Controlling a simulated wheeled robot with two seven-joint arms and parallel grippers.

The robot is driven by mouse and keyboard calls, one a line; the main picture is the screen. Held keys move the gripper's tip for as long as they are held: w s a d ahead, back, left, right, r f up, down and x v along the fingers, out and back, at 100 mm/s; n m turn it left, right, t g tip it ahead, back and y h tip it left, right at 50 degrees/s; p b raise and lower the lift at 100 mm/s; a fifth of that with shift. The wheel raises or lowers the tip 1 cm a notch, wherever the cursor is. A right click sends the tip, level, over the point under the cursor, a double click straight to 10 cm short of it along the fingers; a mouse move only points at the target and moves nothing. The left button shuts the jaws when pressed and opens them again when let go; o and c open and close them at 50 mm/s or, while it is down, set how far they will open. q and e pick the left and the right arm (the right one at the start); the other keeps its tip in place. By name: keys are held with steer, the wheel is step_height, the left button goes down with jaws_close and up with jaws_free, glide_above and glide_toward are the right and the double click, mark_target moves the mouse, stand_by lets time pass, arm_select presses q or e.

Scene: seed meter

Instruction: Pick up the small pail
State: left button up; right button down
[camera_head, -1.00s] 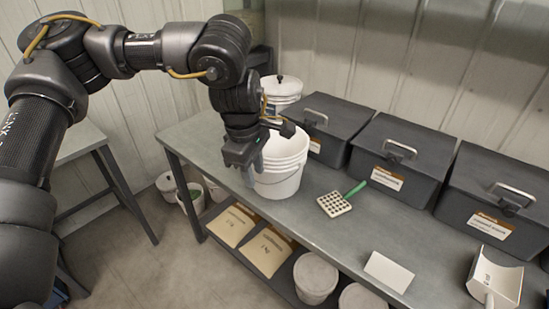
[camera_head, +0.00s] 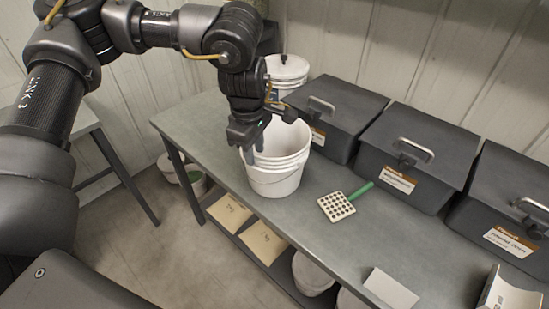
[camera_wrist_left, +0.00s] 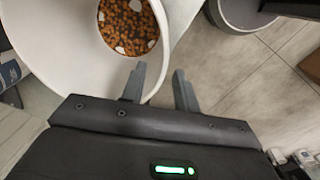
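A white pail (camera_head: 276,180) stands upright on the grey bench. In the left wrist view this pail (camera_wrist_left: 60,55) is seen from above, with orange-brown pellets and a few pale pieces (camera_wrist_left: 129,25) at its bottom. My left gripper (camera_head: 250,146) is at the pail's left rim, pointing down. The wrist view shows its two fingers (camera_wrist_left: 160,88) apart, one over the inside of the rim and one outside it. The rim lies between them and they do not appear closed on it. My right gripper is in neither view.
A white card (camera_head: 390,289) and a white scoop (camera_head: 510,294) are nearer. Bags (camera_head: 262,243) lie on the lower shelf.

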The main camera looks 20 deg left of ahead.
mark_target(256, 172)
arm_select(q)
steer(key=shift+w+f, duration=0.1)
steer(key=shift+f, duration=0.2)
steer(key=shift+d+f, duration=0.1)
steer(key=shift+f, duration=0.05)
steer(key=shift+f+p, duration=0.35)
steer(key=shift+p, duration=0.05)
steer(key=f, duration=0.2)
steer(key=f+p, duration=0.1)
steer(key=shift+w+a+f, duration=0.2)
steer(key=shift+a+f, duration=0.05)
steer(key=shift+f, duration=0.35)
steer(key=shift+d, duration=0.1)
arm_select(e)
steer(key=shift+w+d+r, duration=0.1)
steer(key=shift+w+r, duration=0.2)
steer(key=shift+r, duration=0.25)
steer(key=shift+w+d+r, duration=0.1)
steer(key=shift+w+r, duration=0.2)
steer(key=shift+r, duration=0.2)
arm_select(q)
steer(key=shift+c, duration=0.3)
jaws_close()
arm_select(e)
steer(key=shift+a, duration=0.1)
